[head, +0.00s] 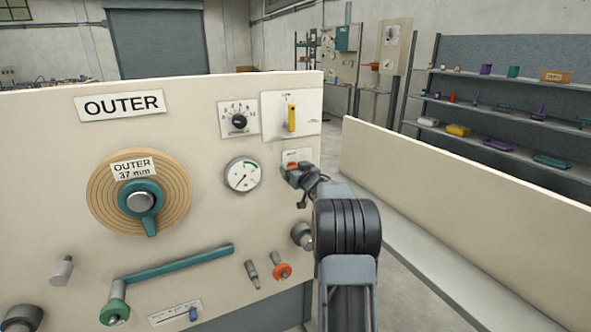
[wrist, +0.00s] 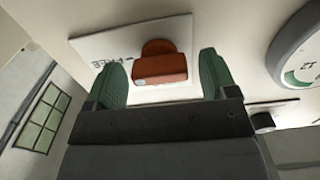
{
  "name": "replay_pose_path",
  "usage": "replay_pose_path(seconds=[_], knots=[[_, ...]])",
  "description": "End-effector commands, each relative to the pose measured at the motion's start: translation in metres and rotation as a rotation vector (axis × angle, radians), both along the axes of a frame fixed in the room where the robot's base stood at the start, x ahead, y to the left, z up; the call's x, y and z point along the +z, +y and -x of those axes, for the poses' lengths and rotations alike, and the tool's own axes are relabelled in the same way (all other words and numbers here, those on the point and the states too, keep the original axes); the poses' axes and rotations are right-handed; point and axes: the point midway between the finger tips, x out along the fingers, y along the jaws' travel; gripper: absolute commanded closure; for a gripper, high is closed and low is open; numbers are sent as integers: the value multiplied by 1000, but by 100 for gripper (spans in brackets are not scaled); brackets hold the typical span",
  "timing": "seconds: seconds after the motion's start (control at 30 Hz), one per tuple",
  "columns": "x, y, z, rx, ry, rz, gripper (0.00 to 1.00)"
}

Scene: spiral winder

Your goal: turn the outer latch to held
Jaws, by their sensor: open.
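The outer latch is a red-orange block with a rounded base (wrist: 160,68) on a white plate (wrist: 88,47) in the wrist view. The plate carries a label that seems to read FREE beside the block. In the head view the latch's plate (head: 297,155) is on the right of the panel, partly hidden by my gripper. My gripper (wrist: 158,78) is open, with one green finger on each side of the red block and visible gaps between. It also shows in the head view (head: 292,172), at the latch.
Beside the latch are a gauge (head: 242,174) and, above, a yellow lever (head: 292,117) and a black dial (head: 239,121). A teal crank (head: 180,262) and the spiral disc (head: 175,182) are to the left. A low beige wall (head: 460,205) stands right of my arm.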

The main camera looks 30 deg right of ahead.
Motion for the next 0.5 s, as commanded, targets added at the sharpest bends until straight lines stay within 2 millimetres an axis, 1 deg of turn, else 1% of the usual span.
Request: replay_pose_path(seconds=[0.17, 0.2, 0.5], knots=[[0, 0, 0, 0, 0, 0, 21], [0, 0, 0, 0, 0, 0, 23], [0, 0, 0, 0, 0, 0, 52]])
